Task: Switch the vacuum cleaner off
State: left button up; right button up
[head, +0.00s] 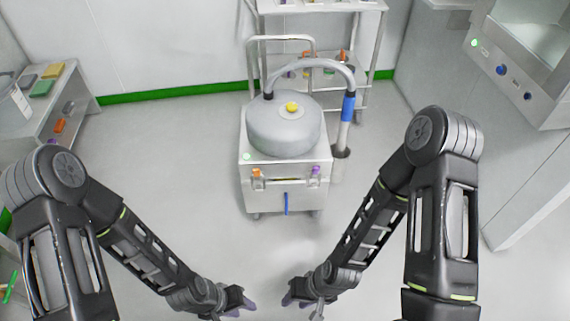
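The vacuum cleaner (255,172) stands on the floor ahead of me, a pale box on wheels with a grey domed top (283,130). A yellow knob (292,106) sits on top of the dome. A small green light (247,157) glows at the box's upper left corner. An orange latch (257,173) and a purple latch (316,171) are on the front, with a blue strip (286,204) below. A grey hose (318,64) arches to a blue-gripped wand (348,108). My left gripper (246,303) and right gripper (290,299) hang low in front of it, apart from it; their fingers are too small to read.
A metal shelf rack (377,50) stands behind the vacuum cleaner. A side table (24,122) with folded cloths (44,84) is at the left. A machine cabinet (520,150) with a lit panel is at the right. The floor around the vacuum cleaner's front is clear.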

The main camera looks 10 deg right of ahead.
aim_at(291, 106)
jog(key=i, duration=0.65)
jog(key=i+j, duration=0.15)
jog(key=i, duration=0.5)
jog(key=z, duration=1.85)
